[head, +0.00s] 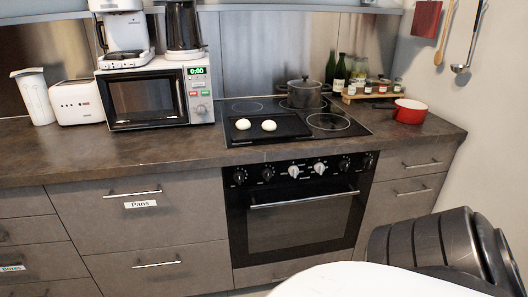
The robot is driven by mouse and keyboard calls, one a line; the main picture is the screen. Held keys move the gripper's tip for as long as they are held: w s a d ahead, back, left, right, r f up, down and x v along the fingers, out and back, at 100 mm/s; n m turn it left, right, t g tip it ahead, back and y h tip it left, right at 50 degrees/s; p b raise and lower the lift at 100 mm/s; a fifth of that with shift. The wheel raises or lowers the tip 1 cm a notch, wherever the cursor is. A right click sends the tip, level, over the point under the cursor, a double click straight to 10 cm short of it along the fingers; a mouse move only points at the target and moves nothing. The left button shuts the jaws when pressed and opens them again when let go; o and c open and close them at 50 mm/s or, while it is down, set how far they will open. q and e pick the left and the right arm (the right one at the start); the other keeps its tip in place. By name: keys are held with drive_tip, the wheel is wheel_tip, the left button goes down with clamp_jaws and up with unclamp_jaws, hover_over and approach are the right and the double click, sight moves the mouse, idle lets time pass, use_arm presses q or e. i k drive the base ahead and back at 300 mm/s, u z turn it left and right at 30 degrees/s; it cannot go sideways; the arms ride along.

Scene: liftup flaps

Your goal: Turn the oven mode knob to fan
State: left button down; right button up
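The black oven (300,215) is built into the counter front below the cooktop, with its door closed and a horizontal handle (304,199) across it. A row of several knobs runs along the oven's control panel. Two lighter silver knobs, one left of centre (294,171) and one right of centre (320,168), stand among darker ones, such as the far-left knob (239,177). The markings are too small to read, so I cannot tell which knob sets the mode or where it points. Neither of my grippers is in view.
A cooktop (355,128) holds a lidded pot (303,93) and a black griddle (290,133) with two white items. A microwave (150,97) stands left, a red pan (408,111) right. The oven door front is clear. A white and black ribbed body fills the lower right.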

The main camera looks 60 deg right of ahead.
sight(294, 170)
drive_tip(key=z, duration=0.45)
drive_tip(key=i, duration=0.95)
drive_tip(key=z, duration=0.8)
